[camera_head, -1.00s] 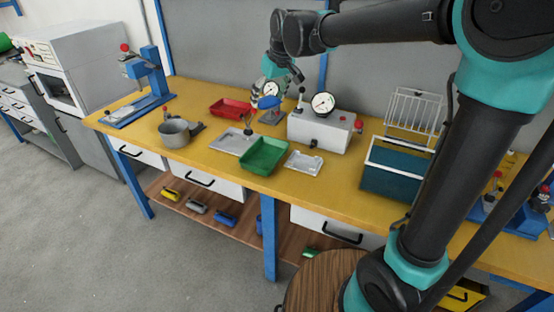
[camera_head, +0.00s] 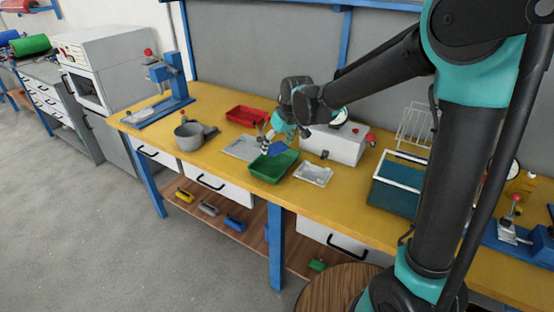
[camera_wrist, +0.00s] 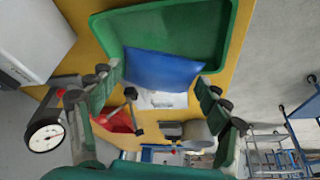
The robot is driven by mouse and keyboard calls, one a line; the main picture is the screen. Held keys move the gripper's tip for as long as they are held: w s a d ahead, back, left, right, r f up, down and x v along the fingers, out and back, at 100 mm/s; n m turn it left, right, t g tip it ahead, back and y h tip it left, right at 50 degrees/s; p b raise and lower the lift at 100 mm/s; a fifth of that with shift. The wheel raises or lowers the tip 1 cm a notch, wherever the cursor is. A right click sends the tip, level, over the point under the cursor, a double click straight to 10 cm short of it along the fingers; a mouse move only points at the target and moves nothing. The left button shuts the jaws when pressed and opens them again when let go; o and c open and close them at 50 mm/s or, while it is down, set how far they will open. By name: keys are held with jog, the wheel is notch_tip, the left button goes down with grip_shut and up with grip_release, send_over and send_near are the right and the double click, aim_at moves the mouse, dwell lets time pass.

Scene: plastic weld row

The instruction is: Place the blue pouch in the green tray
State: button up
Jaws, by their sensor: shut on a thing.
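The green tray (camera_head: 266,174) lies on the yellow bench top near its front edge. It also fills the upper part of the wrist view (camera_wrist: 232,40). The blue pouch (camera_wrist: 160,69) is pinched between the fingers of my gripper (camera_wrist: 163,82) in the wrist view and overlaps the tray's edge there. In the head view the pouch (camera_head: 279,148) shows as a small blue patch under my gripper (camera_head: 276,141), over the far side of the tray. I cannot tell whether the pouch touches the tray.
A red tray (camera_head: 246,116) lies behind, with a grey tray (camera_head: 240,149) to the left and a small metal tray (camera_head: 313,174) to the right. A white box with a gauge (camera_head: 334,145) stands behind on the right. A grey pot (camera_head: 189,136) stands at the left.

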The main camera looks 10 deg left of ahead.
jog(key=shift+f, duration=3.2)
jog(key=o, duration=1)
jog(key=shift+f, duration=0.1)
jog(key=v, duration=1.2)
